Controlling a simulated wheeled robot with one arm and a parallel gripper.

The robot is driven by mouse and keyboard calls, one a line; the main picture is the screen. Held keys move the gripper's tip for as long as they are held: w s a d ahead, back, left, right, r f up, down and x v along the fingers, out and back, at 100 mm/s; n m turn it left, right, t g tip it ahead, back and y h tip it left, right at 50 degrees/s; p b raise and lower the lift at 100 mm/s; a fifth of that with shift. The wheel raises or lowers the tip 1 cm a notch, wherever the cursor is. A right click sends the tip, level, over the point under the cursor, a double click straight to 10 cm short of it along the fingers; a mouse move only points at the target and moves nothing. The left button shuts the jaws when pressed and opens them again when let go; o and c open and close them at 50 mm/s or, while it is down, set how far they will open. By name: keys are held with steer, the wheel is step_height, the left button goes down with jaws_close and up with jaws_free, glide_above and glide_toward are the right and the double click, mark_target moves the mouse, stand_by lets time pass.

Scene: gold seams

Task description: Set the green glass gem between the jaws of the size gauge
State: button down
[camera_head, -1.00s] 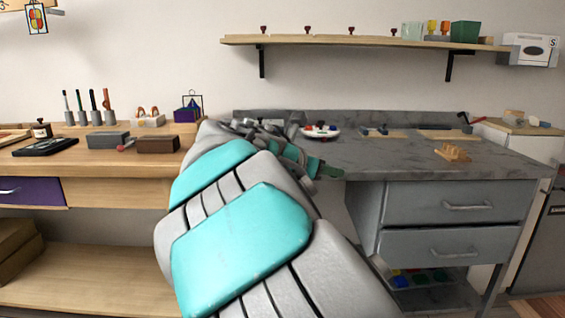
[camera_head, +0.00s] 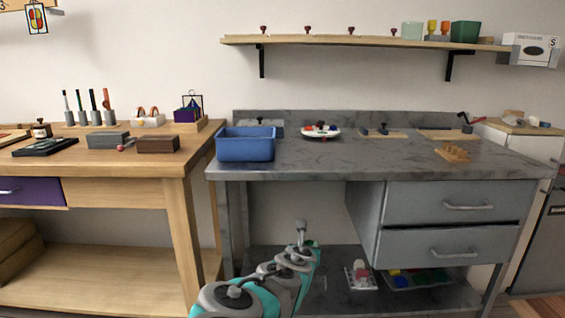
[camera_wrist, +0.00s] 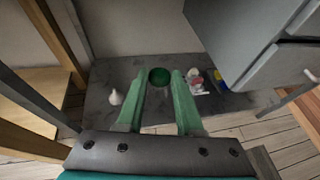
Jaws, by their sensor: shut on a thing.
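In the wrist view, my gripper (camera_wrist: 160,80) is shut on a dark green round thing, which looks like the green glass gem (camera_wrist: 159,76), held between the fingertips. Below it is the grey lower shelf. In the head view my arm reaches low in front of the grey bench; the fingers and gem cannot be made out there. A small wooden board with grey-blue blocks (camera_head: 380,133) lies toward the back of the bench top. It may be the size gauge, but it is too small to be sure.
On the grey bench (camera_head: 330,160) stand a blue bin (camera_head: 246,145), a white dish of coloured pieces (camera_head: 320,131) and a pegged wooden block (camera_head: 453,153). Drawers (camera_head: 455,205) hang below at right. The lower shelf holds trays of coloured pieces (camera_head: 415,278). The bench top's front middle is clear.

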steer(key=d+f+n+y, duration=0.2)
steer(key=d+f+y, duration=0.1)
steer(key=d+f, duration=0.4)
steer(key=shift+s+d+n, duration=0.25)
steer(key=shift+d+n, duration=0.05)
steer(key=shift+d, duration=0.05)
steer(key=shift+f, duration=0.1)
